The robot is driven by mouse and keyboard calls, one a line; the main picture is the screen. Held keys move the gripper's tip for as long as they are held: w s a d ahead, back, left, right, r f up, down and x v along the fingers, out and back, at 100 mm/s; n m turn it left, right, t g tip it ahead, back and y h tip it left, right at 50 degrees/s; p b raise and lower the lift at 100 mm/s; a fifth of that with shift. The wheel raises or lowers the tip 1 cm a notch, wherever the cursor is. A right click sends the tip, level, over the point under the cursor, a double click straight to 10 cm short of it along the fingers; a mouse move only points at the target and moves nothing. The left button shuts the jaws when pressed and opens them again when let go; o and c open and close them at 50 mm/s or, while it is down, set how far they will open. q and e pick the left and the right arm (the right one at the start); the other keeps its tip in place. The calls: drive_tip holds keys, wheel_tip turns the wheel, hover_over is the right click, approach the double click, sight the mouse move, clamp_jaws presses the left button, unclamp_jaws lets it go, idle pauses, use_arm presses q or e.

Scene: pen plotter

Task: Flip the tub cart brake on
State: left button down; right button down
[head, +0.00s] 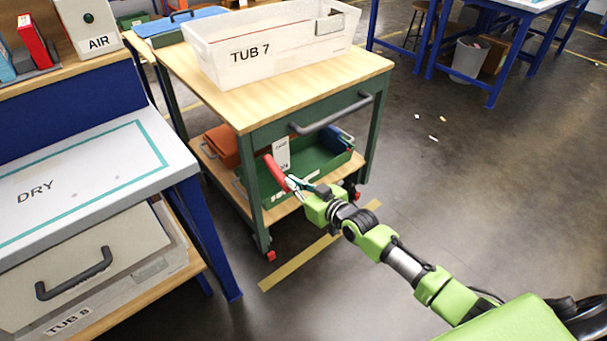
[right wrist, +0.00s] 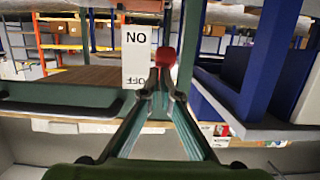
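The tub cart is a wood-topped green cart (head: 277,103) in the middle of the head view. On its near side are a red lever (head: 273,170) and a white label (head: 281,154). In the right wrist view the label (right wrist: 136,56) reads ON and OFF upside down, and the lever's red end (right wrist: 165,57) shows just beyond the fingertips, beside the label. My right gripper (head: 291,183) is at the lever's near end. Its fingers (right wrist: 162,93) converge, with a small gap between the tips. I cannot tell whether they grip or touch the lever. My left gripper is out of view.
TUB 7 (head: 290,47) stands on the cart top, above a grey handle (head: 332,115). A green bin (head: 312,178) sits on the lower shelf. A bench marked DRY (head: 75,185) is close on the left. Open floor (head: 450,190) lies to the right.

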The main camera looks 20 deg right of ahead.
drive_tip(key=v, duration=1.2)
drive_tip(key=shift+w, duration=0.1)
